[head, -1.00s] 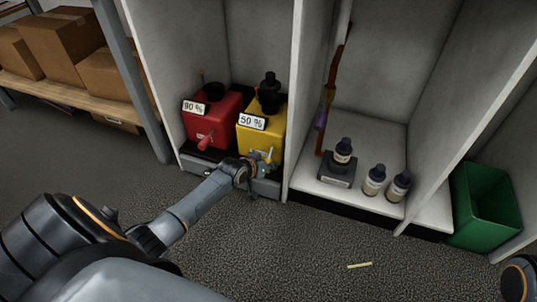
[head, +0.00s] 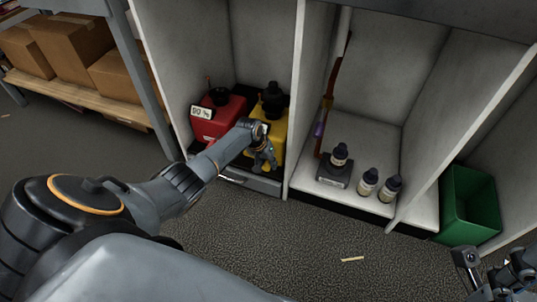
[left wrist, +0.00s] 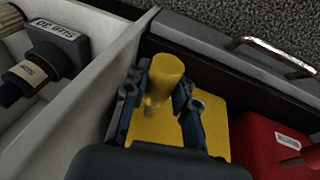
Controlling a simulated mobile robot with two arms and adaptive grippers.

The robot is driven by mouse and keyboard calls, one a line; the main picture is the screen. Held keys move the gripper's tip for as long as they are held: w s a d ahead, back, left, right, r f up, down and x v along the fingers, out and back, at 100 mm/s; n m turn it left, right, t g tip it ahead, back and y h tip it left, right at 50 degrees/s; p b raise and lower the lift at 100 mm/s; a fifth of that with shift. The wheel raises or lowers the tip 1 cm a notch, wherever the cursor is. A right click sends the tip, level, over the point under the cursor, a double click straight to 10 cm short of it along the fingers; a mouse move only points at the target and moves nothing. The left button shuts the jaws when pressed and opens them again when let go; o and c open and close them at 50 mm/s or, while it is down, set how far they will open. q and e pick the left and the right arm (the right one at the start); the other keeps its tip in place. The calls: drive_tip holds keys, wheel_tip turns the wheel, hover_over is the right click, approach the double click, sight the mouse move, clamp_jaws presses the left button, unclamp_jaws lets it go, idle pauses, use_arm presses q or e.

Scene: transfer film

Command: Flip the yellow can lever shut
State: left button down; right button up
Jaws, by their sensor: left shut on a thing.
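The yellow can (head: 281,128) stands in the left cabinet bay, right of a red can (head: 217,128). My left gripper (head: 264,158) is at the yellow can's front and covers its label and lever in the head view. In the left wrist view, the can's yellow body (left wrist: 214,128) lies below the fingers. The yellow lever (left wrist: 164,82) sits between the two fingers of my left gripper (left wrist: 158,98), which is shut on it. My right gripper (head: 492,280) shows partly at the lower right corner, away from the cans; its jaws are unclear.
A bay divider stands just right of the yellow can. In the right bay are a scale (head: 334,174) with a bottle on it and two bottles (head: 368,183) beside it. A green bin (head: 470,205) is at far right. A drawer handle (left wrist: 275,57) lies near the cans.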

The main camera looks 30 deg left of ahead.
use_arm(q)
drive_tip(key=shift+r, duration=0.1)
idle(0.3)
drive_tip(key=c, duration=1.1)
unclamp_jaws()
drive_tip(key=shift+o, duration=0.2)
drive_tip(key=shift+r, duration=0.1)
drive_tip(key=v, duration=1.2)
drive_tip(key=shift+a, duration=0.2)
drive_tip(key=shift+w, duration=0.15)
